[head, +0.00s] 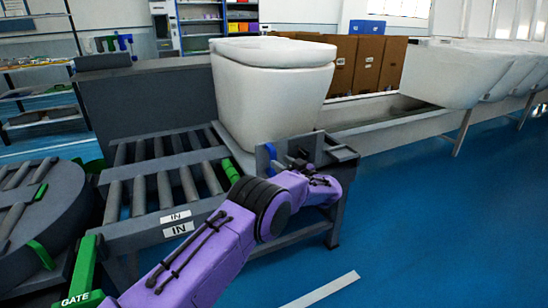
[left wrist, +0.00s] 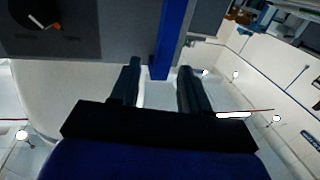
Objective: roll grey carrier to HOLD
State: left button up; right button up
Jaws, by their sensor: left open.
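No HOLD label is legible. My left arm reaches to a grey box (head: 340,154) in front of the toilet; its gripper is mostly hidden there in the head view. In the left wrist view my left gripper (left wrist: 158,78) is open, with a blue bar (left wrist: 172,40) reaching down between its fingertips. I cannot tell whether they touch. My right gripper is not in view.
A green GATE lever (head: 84,275) stands at the lower left beside a round roller table (head: 35,210). More white toilets (head: 455,72) line the right. A dark knob with an orange pointer (left wrist: 38,18) shows in the left wrist view. Blue floor (head: 430,230) is clear at right.

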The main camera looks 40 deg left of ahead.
pick_arm(q)
jog(key=v, duration=0.5)
jog(key=shift+s+d+p, duration=0.2)
jog(key=shift+p, duration=0.1)
